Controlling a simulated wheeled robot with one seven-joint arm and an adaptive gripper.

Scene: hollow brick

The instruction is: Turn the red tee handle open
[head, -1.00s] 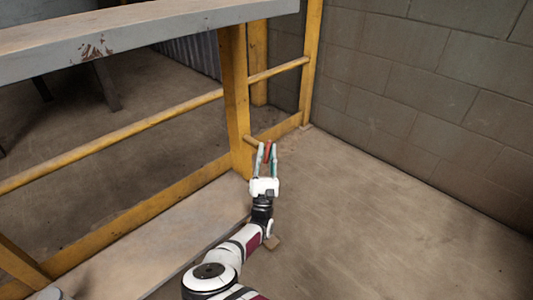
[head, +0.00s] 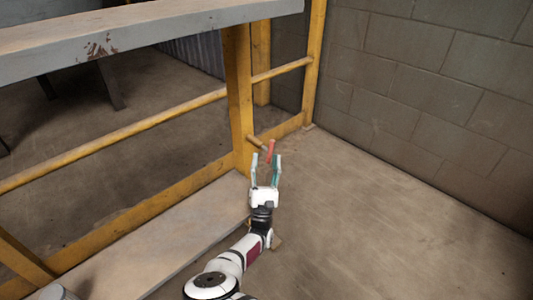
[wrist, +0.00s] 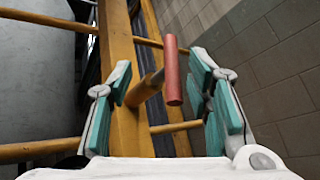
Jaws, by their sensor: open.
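The red tee handle (head: 270,151) is a short red bar on the end of a stem (head: 257,143) that sticks out from the yellow post. In the wrist view the red handle (wrist: 172,70) stands nearly upright, between the fingers in the picture and nearer the right one. My gripper (head: 266,160) is open, with its teal-padded fingers spread wide. In the wrist view my gripper (wrist: 166,95) shows a gap on both sides of the handle. The handle looks to be a little beyond the fingertips; I see no contact.
A yellow post (head: 240,95) and yellow rails (head: 120,138) stand behind and left of the handle. A grey bench top (head: 150,35) spans the upper left. A block wall (head: 430,90) is at right. The floor (head: 370,220) at right is clear.

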